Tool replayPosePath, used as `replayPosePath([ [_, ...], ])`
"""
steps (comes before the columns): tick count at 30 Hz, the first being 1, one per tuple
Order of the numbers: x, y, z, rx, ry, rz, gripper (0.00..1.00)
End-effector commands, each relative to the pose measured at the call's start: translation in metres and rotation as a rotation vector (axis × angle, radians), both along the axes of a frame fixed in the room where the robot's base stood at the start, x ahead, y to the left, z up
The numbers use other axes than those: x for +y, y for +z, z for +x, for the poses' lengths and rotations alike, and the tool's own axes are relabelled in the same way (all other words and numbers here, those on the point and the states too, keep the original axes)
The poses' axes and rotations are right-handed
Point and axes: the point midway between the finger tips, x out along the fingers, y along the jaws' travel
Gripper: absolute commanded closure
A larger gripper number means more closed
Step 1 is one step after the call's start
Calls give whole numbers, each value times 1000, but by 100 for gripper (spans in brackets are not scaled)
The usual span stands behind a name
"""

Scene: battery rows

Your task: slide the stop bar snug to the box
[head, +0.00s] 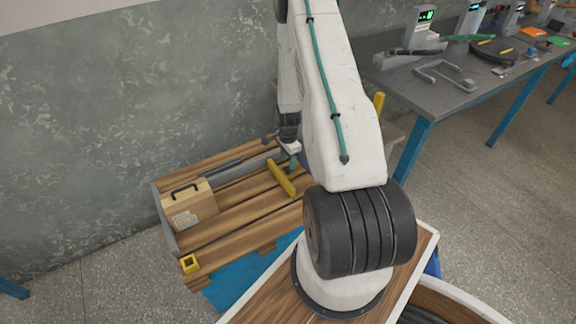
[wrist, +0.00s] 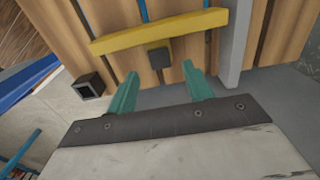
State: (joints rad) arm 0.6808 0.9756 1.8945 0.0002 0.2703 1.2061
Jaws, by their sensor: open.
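The box (head: 188,205) is light brown with a dark handle and a pale label. It stands at the left end of the slatted wooden bench (head: 240,210). The yellow stop bar (head: 282,178) lies across the slats to its right, with a wide gap between them. In the wrist view, the stop bar (wrist: 180,32) has a dark square block (wrist: 158,57) on its near side. My gripper (wrist: 158,78) is open, its teal fingers apart on either side of the block's line and just short of the bar. In the head view my arm partly hides the gripper (head: 293,162).
A grey rail (wrist: 238,45) runs beside the right end of the bar. A small yellow hollow block (head: 190,264) sits at the bench's front left corner. The slats between box and bar look clear. A grey table (head: 460,85) with tools stands at the right.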

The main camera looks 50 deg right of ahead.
Motion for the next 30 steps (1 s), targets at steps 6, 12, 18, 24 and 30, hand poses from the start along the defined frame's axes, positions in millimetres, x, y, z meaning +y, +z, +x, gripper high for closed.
replayPosePath([
  [6,0,-30,0,1,1,1,49],
  [12,0,-38,0,1,2,0,49],
  [18,0,-38,0,1,2,0,52],
  [24,0,-38,0,0,2,0,100],
  [30,0,-38,-1,0,-5,0,100],
])
